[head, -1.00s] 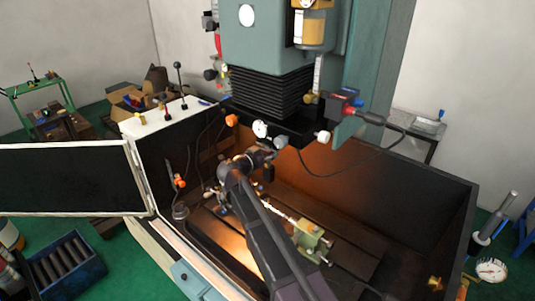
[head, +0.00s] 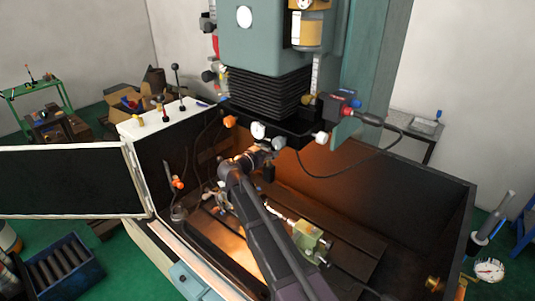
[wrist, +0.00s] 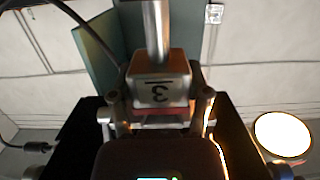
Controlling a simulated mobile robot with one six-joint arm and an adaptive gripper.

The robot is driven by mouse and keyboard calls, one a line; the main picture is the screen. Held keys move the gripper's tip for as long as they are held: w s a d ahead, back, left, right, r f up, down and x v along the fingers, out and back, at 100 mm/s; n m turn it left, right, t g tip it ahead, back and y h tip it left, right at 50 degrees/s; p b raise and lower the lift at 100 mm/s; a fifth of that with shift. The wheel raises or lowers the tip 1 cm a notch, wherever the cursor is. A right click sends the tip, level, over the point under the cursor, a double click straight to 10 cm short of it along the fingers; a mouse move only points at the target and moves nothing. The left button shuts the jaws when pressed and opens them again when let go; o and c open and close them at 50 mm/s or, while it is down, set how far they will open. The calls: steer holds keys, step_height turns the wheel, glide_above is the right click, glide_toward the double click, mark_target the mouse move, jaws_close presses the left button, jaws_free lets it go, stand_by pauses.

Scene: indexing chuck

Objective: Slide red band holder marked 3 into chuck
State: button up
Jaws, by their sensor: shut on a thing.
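The holder marked 3 (wrist: 160,90) is a metal block with a dark upside-down "3" on its face. A reddish band (wrist: 160,117) shows below the mark, and a silver shaft runs from the block to the top edge of the wrist view. My gripper (wrist: 160,106) is shut on this holder, one finger on each side. In the head view my arm reaches into the machine enclosure, with my gripper (head: 266,158) below the spindle head; the holder is too small to make out there. I cannot clearly pick out the chuck; my arm hides part of the machine bed.
A green block fixture (head: 308,238) with a silver rod stands on the slotted bed right of my arm. The dark enclosure wall (head: 400,205) rises at right. The machine head with black bellows (head: 268,95) hangs close above. An open door (head: 70,180) is at left.

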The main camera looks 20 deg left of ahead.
steer(key=shift+x, duration=1)
stand_by(0.9)
steer(key=o, duration=1.4)
steer(key=shift+w+d+r, duration=0.1)
steer(key=shift+r, duration=0.05)
steer(key=shift+f+v, duration=0.35)
steer(key=shift+v, duration=1.8)
steer(key=shift+f+v, duration=0.35)
steer(key=shift+v, duration=1.8)
steer(key=shift+f+v, duration=0.35)
steer(key=shift+v, duration=1.8)
steer(key=shift+s, duration=0.2)
